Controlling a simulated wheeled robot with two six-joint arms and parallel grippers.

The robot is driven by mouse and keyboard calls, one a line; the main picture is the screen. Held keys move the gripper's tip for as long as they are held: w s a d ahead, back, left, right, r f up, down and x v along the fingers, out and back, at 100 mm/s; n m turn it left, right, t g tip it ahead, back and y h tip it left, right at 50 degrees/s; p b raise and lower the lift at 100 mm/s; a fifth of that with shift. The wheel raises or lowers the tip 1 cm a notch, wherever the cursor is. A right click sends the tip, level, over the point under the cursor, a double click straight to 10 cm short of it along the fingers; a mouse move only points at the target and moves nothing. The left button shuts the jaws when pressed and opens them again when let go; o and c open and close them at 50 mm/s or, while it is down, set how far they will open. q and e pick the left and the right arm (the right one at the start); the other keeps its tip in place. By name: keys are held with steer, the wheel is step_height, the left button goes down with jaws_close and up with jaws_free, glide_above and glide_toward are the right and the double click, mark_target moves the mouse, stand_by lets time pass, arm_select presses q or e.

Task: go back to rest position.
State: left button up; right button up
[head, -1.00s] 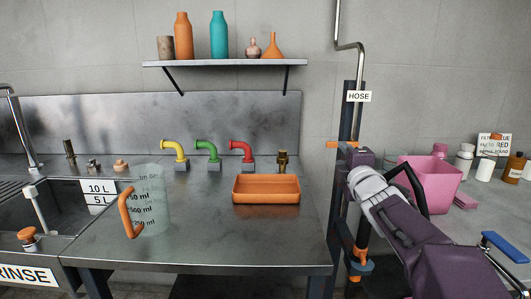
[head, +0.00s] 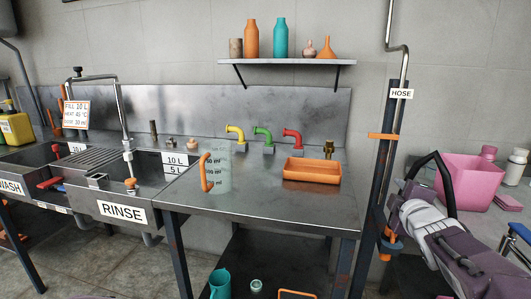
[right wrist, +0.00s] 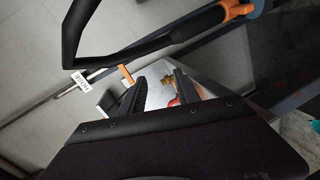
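My right arm comes in from the lower right of the head view. Its gripper (head: 394,207) is by the dark hose post, and its fingertips are hard to make out there. In the right wrist view the two dark ribbed fingers of the right gripper (right wrist: 160,90) stand apart, with nothing seen held between them. My left gripper is not in view.
The dark hose post (head: 383,165) stands close to my right gripper. A steel table holds an orange tray (head: 312,171) and a clear measuring jug (head: 218,168). A pink bin (head: 468,182) stands at the right. The rinse sink (head: 122,212) is left; floor shows at lower left.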

steer(key=s+a+f+m+g+y, duration=0.1)
steer(key=s+a+f+m+g, duration=0.2)
steer(key=f, duration=0.5)
steer(key=s+a+f+m+g+y, duration=0.1)
steer(key=s+a+f+m+g, duration=0.15)
steer(key=f, duration=0.45)
steer(key=s+a+f+m+g, duration=0.2)
steer(key=s+a+f, duration=0.15)
steer(key=f, duration=0.45)
steer(key=s+a+f+m+g+y, duration=0.1)
steer(key=s+a+f+m+g, duration=0.15)
steer(key=s+f, duration=0.35)
steer(key=s+a+f+m+g+y, duration=0.1)
steer(key=s+a+f+m+g, duration=0.2)
steer(key=s, duration=0.6)
step_height(320, 180, up, 31)
steer(key=s+g+p, duration=0.1)
steer(key=p, duration=3.1)
steer(key=shift+a, duration=0.45)
